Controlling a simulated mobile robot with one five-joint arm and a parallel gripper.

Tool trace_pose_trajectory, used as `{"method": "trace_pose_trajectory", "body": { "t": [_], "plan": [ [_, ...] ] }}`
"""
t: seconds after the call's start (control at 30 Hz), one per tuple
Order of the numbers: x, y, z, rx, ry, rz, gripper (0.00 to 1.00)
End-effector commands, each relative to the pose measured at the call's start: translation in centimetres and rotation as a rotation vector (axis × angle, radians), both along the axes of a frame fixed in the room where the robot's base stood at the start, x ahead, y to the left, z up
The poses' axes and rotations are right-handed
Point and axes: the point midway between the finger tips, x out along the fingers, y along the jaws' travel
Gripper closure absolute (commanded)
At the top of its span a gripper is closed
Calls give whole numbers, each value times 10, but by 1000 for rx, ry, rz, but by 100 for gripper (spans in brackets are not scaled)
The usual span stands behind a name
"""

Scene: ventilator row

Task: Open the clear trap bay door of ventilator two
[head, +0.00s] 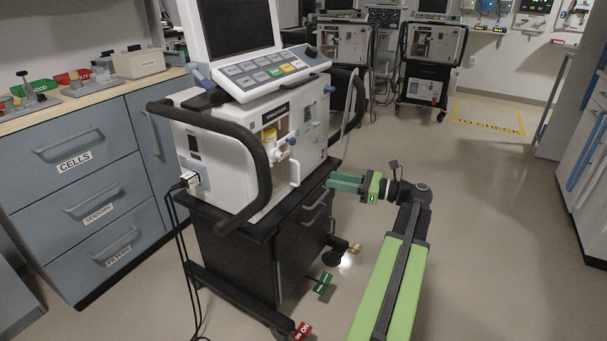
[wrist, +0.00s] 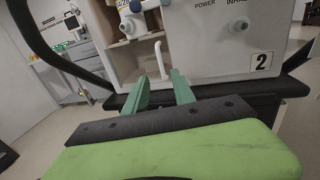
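Ventilator two (head: 245,150) stands on a dark cart; its "2" label shows in the wrist view (wrist: 261,62). A white upright bar handle (wrist: 162,62) stands out from its front, beside the open-looking bay (wrist: 128,55); the handle also shows in the head view (head: 296,173). The clear door pane itself is hard to make out, so I cannot tell its position. My gripper (head: 332,181) is in front of and to the right of the ventilator in the head view. In the wrist view its green fingers (wrist: 162,90) are apart and empty, just below the handle, not around it.
The cart's dark top edge (wrist: 215,92) runs close under the fingers. A black curved rail (head: 262,165) stands at the ventilator's near side. Drawers (head: 85,175) line the left. More ventilators (head: 432,60) stand behind. The floor at right is clear.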

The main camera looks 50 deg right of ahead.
Motion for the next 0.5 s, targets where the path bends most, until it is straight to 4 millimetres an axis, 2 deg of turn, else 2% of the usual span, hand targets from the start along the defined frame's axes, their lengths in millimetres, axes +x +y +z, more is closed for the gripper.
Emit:
{"method": "trace_pose_trajectory", "body": {
  "t": [0.1,0.3,0.5],
  "plan": [
    [28,13,0,0,0,2,69],
    [71,30,0,0,0,0,69],
    [96,40,0,0,0,-2,69]
  ]
}}
